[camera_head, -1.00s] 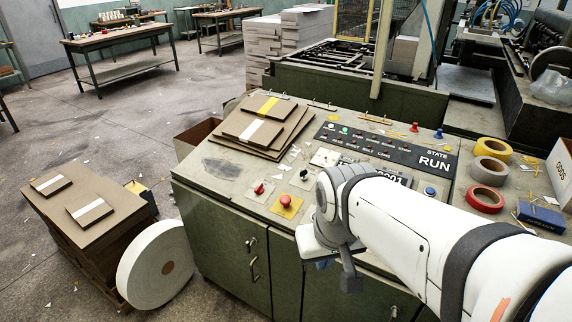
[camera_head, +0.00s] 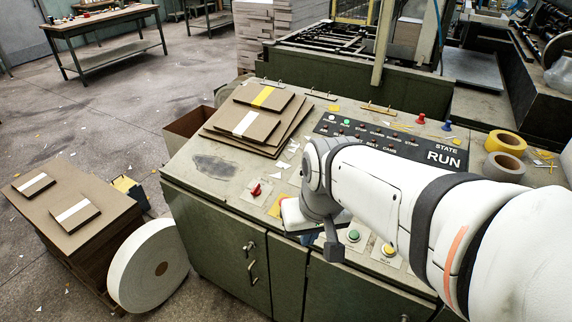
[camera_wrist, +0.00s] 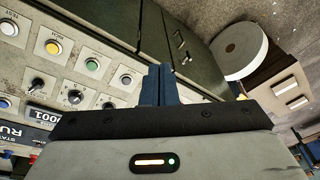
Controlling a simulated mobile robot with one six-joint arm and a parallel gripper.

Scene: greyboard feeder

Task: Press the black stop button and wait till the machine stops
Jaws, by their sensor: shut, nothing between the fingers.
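The control panel (camera_head: 222,167) has a display (camera_head: 444,157) reading RUN. In the wrist view a row on the panel holds a yellow button (camera_wrist: 54,48), a green button (camera_wrist: 92,64) and a small dark button (camera_wrist: 127,79), which looks like the black stop button; its label is too small to read. The green button (camera_head: 353,236) and yellow button (camera_head: 389,250) show in the head view, where my arm hides the dark one. My gripper (camera_wrist: 159,69) is shut and empty, its blue fingers beside the dark button in the picture. I cannot tell whether they touch it.
A red switch (camera_head: 256,190) and a partly hidden yellow plate (camera_head: 279,206) lie left of my gripper. Black knobs (camera_wrist: 75,97) sit near the button row. Board stacks (camera_head: 257,122) lie on the panel's back left. A white roll (camera_head: 148,266) stands on the floor.

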